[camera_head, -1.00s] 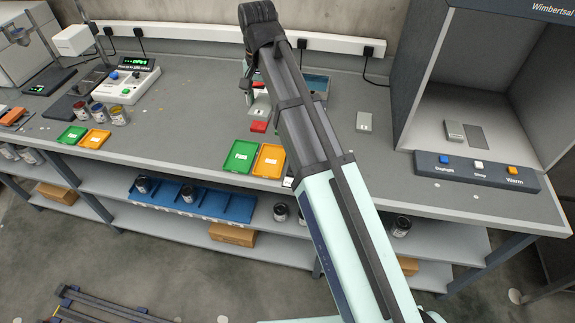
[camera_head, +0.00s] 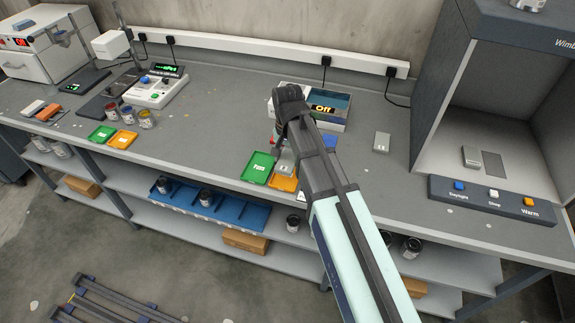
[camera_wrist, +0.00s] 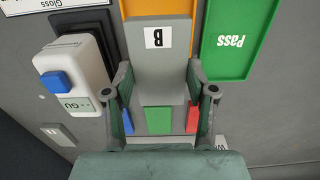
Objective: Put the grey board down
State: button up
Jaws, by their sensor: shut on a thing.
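My gripper (camera_wrist: 161,88) is shut on the grey board (camera_wrist: 160,60), which carries a white label with the letter B. In the wrist view the board lies between my two fingers, and its labelled end overlaps the orange tray (camera_wrist: 130,8). The green Pass tray (camera_wrist: 232,40) is beside it on the right. In the head view the board (camera_head: 286,167) shows small over the orange tray (camera_head: 283,184), next to the green tray (camera_head: 258,167). My wrist partly hides the gripper there. I cannot tell whether the board touches the tray.
A gloss meter (camera_wrist: 72,80) with a blue button stands close to the left finger in the wrist view. Another grey board (camera_head: 381,141) lies on the bench to the right. A light booth (camera_head: 480,200) stands at the right. A second green tray (camera_head: 102,133) and orange tray (camera_head: 122,140) lie far left.

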aim_at(288, 168)
jog(key=shift+f+p, duration=0.55)
jog(key=shift+f, duration=2.05)
jog(key=shift+f, duration=0.15)
jog(key=o, duration=1.3)
jog(key=shift+c, duration=0.2)
notch_tip(288, 168, up, 12)
jog(key=b, duration=0.2)
jog(key=shift+r+b, duration=0.2)
jog(key=shift+b, duration=0.15)
jog(key=shift+f, duration=0.1)
